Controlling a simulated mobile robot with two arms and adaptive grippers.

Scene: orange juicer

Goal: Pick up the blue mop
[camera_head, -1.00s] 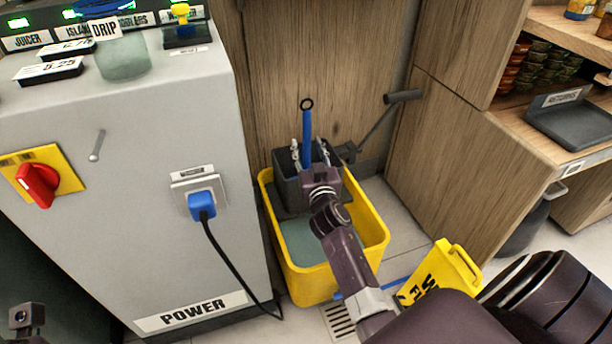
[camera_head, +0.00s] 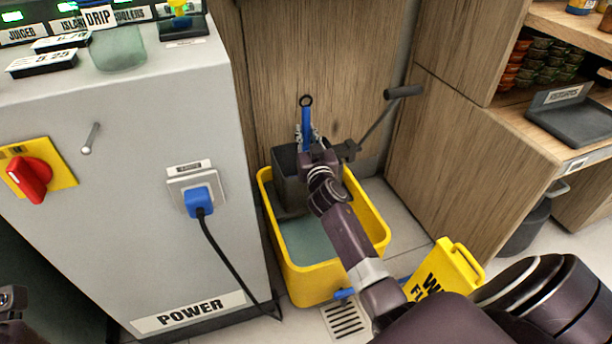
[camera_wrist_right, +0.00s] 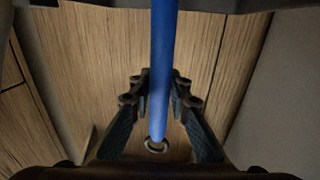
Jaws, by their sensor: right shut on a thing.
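The blue mop (camera_head: 306,116) stands upright with its handle rising from the dark wringer (camera_head: 290,180) of the yellow bucket (camera_head: 310,282); a dark ring tops the handle. The mop's lower end is hidden. My right gripper (camera_head: 307,133) is shut on the upper handle, a little below the ring. In the right wrist view the blue handle (camera_wrist_right: 162,60) runs between the two fingers of the right gripper (camera_wrist_right: 160,76).
The wringer's lever (camera_head: 403,92) sticks up at the right. A yellow floor sign (camera_head: 445,270) and wooden counter (camera_head: 480,170) are on the right. A wooden panel is behind.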

